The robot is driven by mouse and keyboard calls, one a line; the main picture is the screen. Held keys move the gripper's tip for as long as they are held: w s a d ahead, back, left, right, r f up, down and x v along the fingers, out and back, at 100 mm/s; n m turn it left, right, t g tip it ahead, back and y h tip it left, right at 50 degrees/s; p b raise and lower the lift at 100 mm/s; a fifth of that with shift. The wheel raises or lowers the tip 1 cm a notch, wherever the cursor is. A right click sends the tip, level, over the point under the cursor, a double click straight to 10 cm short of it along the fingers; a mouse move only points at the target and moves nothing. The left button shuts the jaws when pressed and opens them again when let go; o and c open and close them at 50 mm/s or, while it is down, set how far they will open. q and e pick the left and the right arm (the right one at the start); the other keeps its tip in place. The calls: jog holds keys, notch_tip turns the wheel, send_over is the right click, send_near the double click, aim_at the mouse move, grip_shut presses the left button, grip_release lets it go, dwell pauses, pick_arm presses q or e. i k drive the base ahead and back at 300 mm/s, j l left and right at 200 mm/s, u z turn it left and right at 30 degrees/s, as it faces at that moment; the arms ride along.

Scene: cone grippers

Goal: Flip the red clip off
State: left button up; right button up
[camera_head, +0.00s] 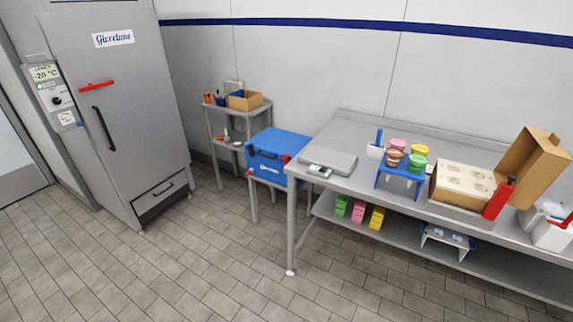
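A red bar (97,86) lies across the tall grey freezer door (120,125), above the dark vertical door handle (102,133). The blue cooler box (287,142) stands on a low stand, its lid shut. I cannot tell from this view which red part is the clip. Neither of my grippers is in view.
A small shelf (238,111) with a cardboard box stands behind the cooler. A long steel table (340,140) on the right carries a flat scale (335,162), a blue stand of cups (401,181) and an open carton (462,178). The tiled floor (190,255) in front is clear.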

aim_at(285, 159)
jog(key=i+j, duration=0.55)
jog(key=i, duration=0.25)
jog(key=i+j+z, duration=0.1)
jog(key=i+j, duration=0.5)
jog(key=i, duration=0.25)
jog(key=i+j, duration=0.65)
jog(key=i, duration=0.15)
